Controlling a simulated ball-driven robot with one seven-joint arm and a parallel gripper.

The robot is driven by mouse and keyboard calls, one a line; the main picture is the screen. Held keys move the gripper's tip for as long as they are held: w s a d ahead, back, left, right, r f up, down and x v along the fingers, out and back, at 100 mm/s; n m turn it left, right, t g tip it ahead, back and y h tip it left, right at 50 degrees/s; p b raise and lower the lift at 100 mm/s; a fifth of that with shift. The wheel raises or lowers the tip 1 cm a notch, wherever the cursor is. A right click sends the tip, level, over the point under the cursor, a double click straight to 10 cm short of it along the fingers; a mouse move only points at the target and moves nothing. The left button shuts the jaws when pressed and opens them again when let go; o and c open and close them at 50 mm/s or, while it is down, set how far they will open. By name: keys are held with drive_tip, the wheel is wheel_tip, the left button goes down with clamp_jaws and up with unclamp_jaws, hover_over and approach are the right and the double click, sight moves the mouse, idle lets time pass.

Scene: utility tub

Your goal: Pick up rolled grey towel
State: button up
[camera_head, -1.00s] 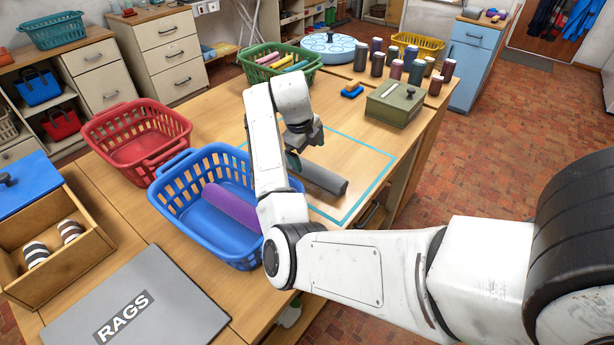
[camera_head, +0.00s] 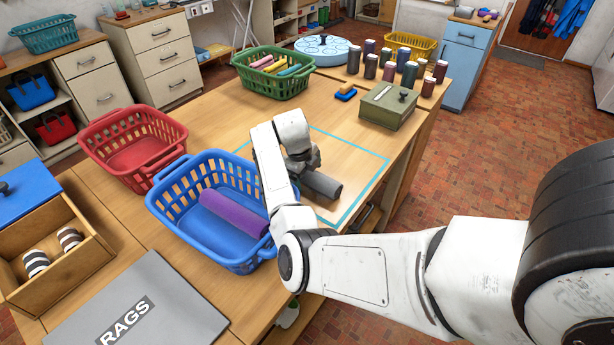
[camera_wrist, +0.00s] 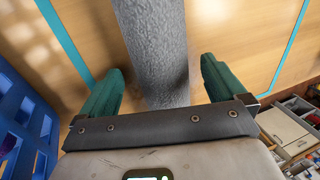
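The rolled grey towel (camera_head: 321,184) lies on the wooden table inside the teal-outlined square (camera_head: 372,183), partly hidden by my arm. In the wrist view the towel (camera_wrist: 156,45) runs up the picture between the two green fingers. My gripper (camera_wrist: 158,82) is open, with a finger on each side of the towel and a visible gap on both sides. In the head view my gripper (camera_head: 300,172) is low over the towel's left end; its fingers are mostly hidden there.
A blue basket (camera_head: 185,185) with a purple roll (camera_head: 233,213) stands just left of my gripper. A red basket (camera_head: 131,150), a green basket (camera_head: 274,75), a green box (camera_head: 388,107) and several dark jars (camera_head: 388,70) stand around. The outlined square's far part is bare.

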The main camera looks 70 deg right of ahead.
drive_tip(key=shift+r, duration=0.1)
drive_tip(key=c, duration=1.3)
drive_tip(key=shift+r, duration=0.15)
drive_tip(key=shift+r, duration=0.2)
wheel_tip(320, 180, up, 2)
drive_tip(key=shift+d+r, duration=0.1)
drive_tip(key=s+a+r, duration=0.1)
drive_tip(key=r, duration=0.1)
drive_tip(key=s+r+b, duration=0.1)
drive_tip(key=s+a+r, duration=0.1)
drive_tip(key=s+r, duration=0.1)
drive_tip(key=shift+a+r+b, duration=0.3)
drive_tip(key=shift+b, duration=0.1)
drive_tip(key=shift+s+a+r+b, duration=0.1)
drive_tip(key=shift+s+a+r, duration=0.7)
drive_tip(key=shift+s, duration=0.5)
drive_tip(key=shift+s+a+r+b, duration=0.1)
drive_tip(key=shift+s+a+r, duration=0.75)
drive_tip(key=shift+s, duration=0.4)
drive_tip(key=shift+s+a+r+b, duration=0.1)
drive_tip(key=shift+s+a+r, duration=0.7)
drive_tip(key=shift+s, duration=0.5)
